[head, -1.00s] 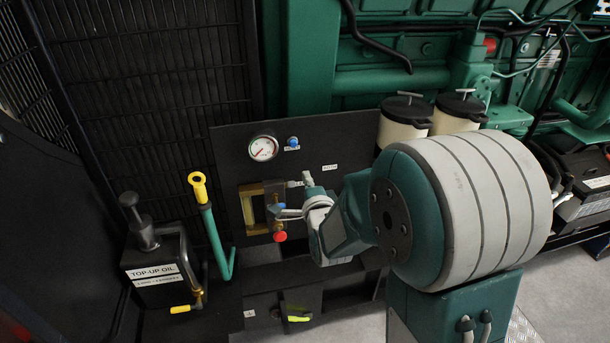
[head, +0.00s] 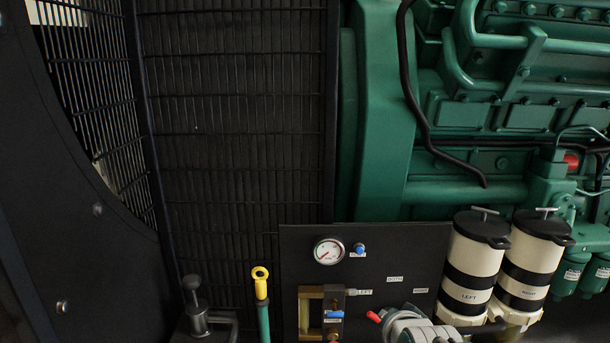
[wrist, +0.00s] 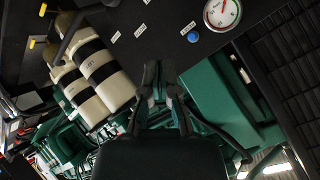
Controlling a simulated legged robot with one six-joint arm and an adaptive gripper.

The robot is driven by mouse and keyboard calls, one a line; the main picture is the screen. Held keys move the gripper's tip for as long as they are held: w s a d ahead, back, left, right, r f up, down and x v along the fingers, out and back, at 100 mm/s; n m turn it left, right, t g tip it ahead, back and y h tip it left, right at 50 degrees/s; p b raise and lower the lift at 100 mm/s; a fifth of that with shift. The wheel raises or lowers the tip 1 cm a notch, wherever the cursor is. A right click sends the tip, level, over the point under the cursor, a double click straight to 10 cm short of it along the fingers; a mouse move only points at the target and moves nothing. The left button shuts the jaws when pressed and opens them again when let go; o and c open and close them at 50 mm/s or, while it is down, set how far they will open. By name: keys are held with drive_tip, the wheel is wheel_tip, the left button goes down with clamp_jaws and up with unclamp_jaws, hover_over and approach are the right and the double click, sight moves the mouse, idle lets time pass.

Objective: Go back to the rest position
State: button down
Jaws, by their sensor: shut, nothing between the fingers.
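My gripper (wrist: 160,72) shows in the wrist view with its dark fingers close together and nothing between them. It is apart from the dark panel, whose labels show beyond the fingertips. In the head view a grey part of my arm shows at the bottom edge, in front of the panel (head: 420,255). The fingers cannot be made out there. A small red tip (head: 374,316) shows beside the arm; what it belongs to is partly hidden.
The panel carries a round gauge (head: 328,251), a blue knob (head: 359,248) and a brass-framed valve (head: 312,312). Two white canisters with black bands (head: 472,265) stand to its right.

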drive_tip(key=s+n+g, duration=0.5)
drive_tip(key=s+n, duration=0.3)
drive_tip(key=s, duration=1)
drive_tip(key=shift+d+r+g, duration=0.25)
drive_tip(key=shift+r+g, duration=0.15)
drive_tip(key=shift+r, duration=0.05)
